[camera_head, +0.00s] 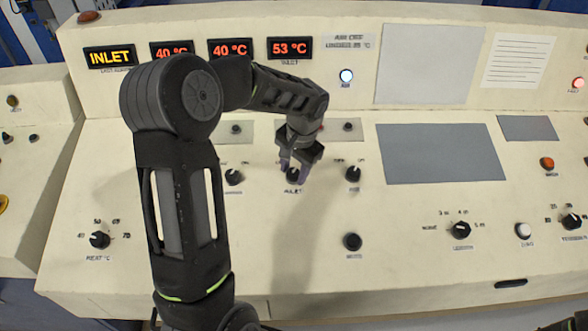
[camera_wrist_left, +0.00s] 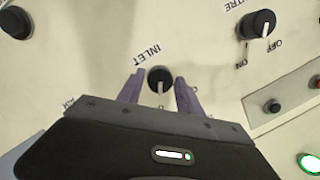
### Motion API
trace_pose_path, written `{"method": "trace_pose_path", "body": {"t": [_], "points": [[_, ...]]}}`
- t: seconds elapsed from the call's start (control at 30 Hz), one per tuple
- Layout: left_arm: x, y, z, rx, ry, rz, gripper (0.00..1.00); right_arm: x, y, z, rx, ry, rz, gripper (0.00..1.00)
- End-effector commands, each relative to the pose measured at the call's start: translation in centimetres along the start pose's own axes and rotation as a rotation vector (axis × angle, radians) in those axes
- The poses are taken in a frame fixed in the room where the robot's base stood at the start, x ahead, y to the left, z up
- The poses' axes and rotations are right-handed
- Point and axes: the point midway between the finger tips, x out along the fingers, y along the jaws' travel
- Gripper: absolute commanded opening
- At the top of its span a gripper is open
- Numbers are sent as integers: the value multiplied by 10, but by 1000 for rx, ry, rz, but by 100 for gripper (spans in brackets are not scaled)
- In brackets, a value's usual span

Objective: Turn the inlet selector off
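The inlet selector (camera_head: 292,176) is a small black knob with a pale pointer line, in the middle of the cream control panel. It also shows in the left wrist view (camera_wrist_left: 160,78), below its INLET label. My left gripper (camera_head: 296,170) is over this knob, with its fingers pointing down at the panel. In the left wrist view the two purple-grey fingers (camera_wrist_left: 160,90) stand on either side of the knob, with a gap visible on both sides. The lettering on the finger side of the knob is mostly hidden by the gripper.
Similar black knobs stand on both sides, at the left (camera_head: 233,177) and right (camera_head: 353,174); another knob (camera_head: 352,241) sits lower right. An INLET display (camera_head: 110,57) and temperature readouts (camera_head: 290,48) are on the upright back panel.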

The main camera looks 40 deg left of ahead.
Motion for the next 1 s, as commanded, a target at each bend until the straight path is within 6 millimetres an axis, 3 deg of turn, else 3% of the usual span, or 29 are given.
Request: {"method": "trace_pose_path", "body": {"t": [0.5, 1.0], "points": [[0, 0, 0, 0, 0, 0, 0, 0, 0, 0, 0, 0, 0, 0], [1, 0, 0, -60, 0, 10, 0, 6, 2, -1, -1, 2, -2, 0]]}}
